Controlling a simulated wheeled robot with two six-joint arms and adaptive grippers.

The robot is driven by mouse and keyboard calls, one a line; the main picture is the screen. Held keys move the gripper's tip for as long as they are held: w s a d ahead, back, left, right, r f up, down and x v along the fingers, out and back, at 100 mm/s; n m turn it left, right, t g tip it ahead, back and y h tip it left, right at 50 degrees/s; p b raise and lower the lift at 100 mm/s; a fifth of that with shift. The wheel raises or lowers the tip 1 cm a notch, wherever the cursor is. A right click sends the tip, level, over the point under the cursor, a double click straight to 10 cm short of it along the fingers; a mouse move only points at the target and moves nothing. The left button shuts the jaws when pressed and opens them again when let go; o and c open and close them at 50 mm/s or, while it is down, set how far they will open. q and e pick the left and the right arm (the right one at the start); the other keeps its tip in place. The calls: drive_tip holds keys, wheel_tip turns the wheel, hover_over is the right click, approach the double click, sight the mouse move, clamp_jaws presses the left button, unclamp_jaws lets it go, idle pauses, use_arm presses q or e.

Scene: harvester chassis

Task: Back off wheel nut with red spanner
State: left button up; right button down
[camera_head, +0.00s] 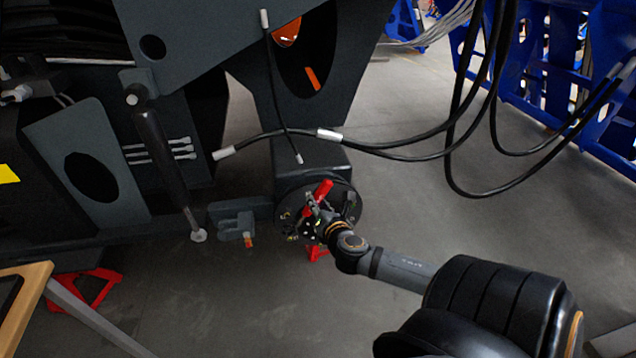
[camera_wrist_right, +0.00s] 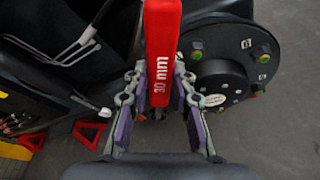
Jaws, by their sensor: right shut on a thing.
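My right gripper (camera_head: 314,213) is in front of the dark round wheel hub (camera_head: 352,190) on the chassis. It is shut on the red spanner (camera_head: 323,189), which slants up to the right across the hub face. In the right wrist view the red spanner (camera_wrist_right: 162,45) stands upright between the fingers of my right gripper (camera_wrist_right: 160,88), with white "30 mm" lettering. The hub (camera_wrist_right: 222,72) is just right of it there, with several green-marked wheel nuts, one of them the upper right nut (camera_wrist_right: 262,50). I cannot tell whether the spanner is seated on a nut. My left gripper is out of view.
Black hoses (camera_head: 420,152) hang right of the hub. A dark cylinder (camera_head: 165,160) hangs on the left of the chassis. Red stands (camera_head: 85,292) are on the floor at the lower left. Blue racks (camera_head: 560,70) stand at the back right. The grey floor between is open.

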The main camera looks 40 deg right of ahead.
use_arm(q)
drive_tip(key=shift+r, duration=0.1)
use_arm(e)
drive_tip(key=shift+r, duration=0.15)
drive_tip(key=w, duration=0.1)
drive_tip(key=w+d, duration=0.2)
drive_tip(key=shift+w+d, duration=0.25)
drive_tip(key=shift+w, duration=0.15)
use_arm(q)
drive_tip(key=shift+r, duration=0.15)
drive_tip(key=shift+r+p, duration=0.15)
drive_tip(key=shift+p, duration=0.25)
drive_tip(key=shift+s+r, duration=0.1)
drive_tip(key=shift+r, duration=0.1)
use_arm(e)
drive_tip(key=shift+r, duration=0.1)
idle(0.6)
